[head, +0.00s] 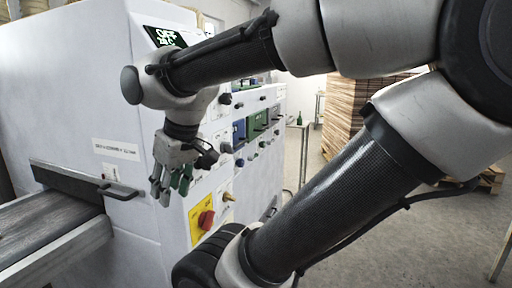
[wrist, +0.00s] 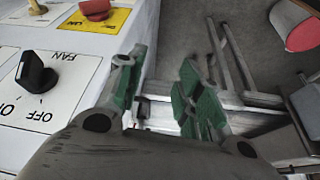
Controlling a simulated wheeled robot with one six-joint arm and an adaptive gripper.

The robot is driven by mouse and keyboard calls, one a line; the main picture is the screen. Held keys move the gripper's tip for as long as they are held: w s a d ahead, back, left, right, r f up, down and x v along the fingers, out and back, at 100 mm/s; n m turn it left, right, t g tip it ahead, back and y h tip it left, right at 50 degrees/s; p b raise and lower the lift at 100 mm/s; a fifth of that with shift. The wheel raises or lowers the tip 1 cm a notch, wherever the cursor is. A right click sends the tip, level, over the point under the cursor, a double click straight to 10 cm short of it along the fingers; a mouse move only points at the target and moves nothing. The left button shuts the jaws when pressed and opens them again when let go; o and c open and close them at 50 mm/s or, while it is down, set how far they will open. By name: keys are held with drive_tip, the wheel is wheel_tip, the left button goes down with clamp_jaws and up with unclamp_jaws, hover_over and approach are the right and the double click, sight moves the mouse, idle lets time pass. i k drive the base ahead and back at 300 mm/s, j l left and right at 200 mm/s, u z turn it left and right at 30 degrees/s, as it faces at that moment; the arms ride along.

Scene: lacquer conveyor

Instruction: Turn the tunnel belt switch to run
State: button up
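The white machine (head: 100,75) has a control panel with several small black knobs, one of them a black knob (head: 225,98) near the top. I cannot read which switch is the tunnel belt's. In the wrist view a black rotary knob (wrist: 36,72) sits on a white plate marked FAN, with OFF readable below it. My gripper (head: 172,192) hangs fingers down in front of the panel's left part. In the wrist view my gripper (wrist: 160,92) shows green finger pads spread apart, with nothing between them.
A red knob (head: 206,220) on a yellow plate is low on the panel; it also shows in the wrist view (wrist: 95,8). A conveyor (head: 50,232) with a black handle (head: 120,191) lies left. Stacked wood (head: 355,115) stands behind; open floor lies right.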

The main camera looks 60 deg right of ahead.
sight(226, 146)
drive_tip(key=i+z, duration=0.1)
drive_tip(key=z, duration=0.3)
drive_tip(key=j+z, duration=0.1)
drive_tip(key=z, duration=0.3)
drive_tip(key=i+j+z, duration=0.1)
drive_tip(key=z, duration=0.3)
drive_tip(key=j+z, duration=0.1)
drive_tip(key=z, duration=0.3)
drive_tip(key=k+j+z, duration=0.25)
drive_tip(key=j, duration=0.15)
drive_tip(key=j+z, duration=0.2)
drive_tip(key=j, duration=0.2)
